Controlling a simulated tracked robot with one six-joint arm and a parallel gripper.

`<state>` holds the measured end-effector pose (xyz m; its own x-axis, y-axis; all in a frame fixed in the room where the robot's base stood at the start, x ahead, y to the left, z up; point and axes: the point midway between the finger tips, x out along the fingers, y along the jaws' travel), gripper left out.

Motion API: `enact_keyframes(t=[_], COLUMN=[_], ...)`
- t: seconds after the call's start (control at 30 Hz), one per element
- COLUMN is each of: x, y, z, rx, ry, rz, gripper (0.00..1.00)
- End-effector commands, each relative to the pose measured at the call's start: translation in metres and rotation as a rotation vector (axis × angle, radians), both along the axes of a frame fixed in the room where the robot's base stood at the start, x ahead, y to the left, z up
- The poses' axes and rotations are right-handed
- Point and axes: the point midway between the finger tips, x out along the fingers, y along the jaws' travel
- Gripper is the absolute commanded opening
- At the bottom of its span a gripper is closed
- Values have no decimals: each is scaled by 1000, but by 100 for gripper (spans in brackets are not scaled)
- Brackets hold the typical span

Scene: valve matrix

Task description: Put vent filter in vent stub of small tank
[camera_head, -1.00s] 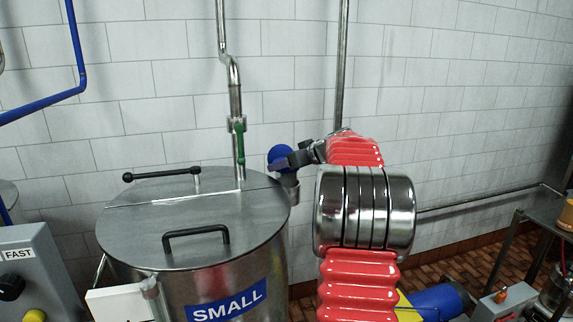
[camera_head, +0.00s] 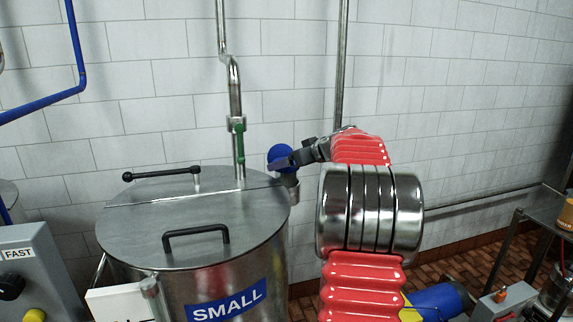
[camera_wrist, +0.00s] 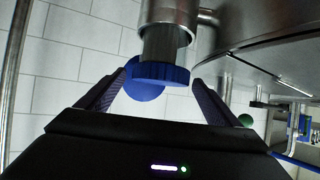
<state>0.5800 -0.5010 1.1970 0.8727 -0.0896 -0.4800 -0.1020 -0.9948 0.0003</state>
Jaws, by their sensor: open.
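The small tank (camera_head: 195,225) stands left of centre in the head view, with a blue SMALL label. Its steel vent stub (camera_head: 291,187) is at the lid's right edge; it also shows at the top of the wrist view (camera_wrist: 165,12). The vent filter, a dark grey cylinder with a blue ridged collar (camera_wrist: 160,74) and a blue ball (camera_wrist: 145,90), has its grey end in the stub's mouth. Some grey shows between stub and collar. My gripper (camera_wrist: 158,90) is open, a finger on each side of the blue part.
The lid has two black handles (camera_head: 196,232). A steel pipe with a green valve handle (camera_head: 239,142) rises behind it. A grey control box (camera_head: 35,270) stands at the left and a metal table (camera_head: 540,225) at the right. The tiled wall is close behind.

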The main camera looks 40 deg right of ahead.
Motion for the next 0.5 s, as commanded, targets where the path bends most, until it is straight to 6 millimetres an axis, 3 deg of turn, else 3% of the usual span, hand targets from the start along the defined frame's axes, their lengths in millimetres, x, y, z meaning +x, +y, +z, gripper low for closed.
enact_keyframes(t=[0.5], x=[-75], y=[8], z=[42], rx=[-1], ry=[-1], rz=[-2], gripper=[86])
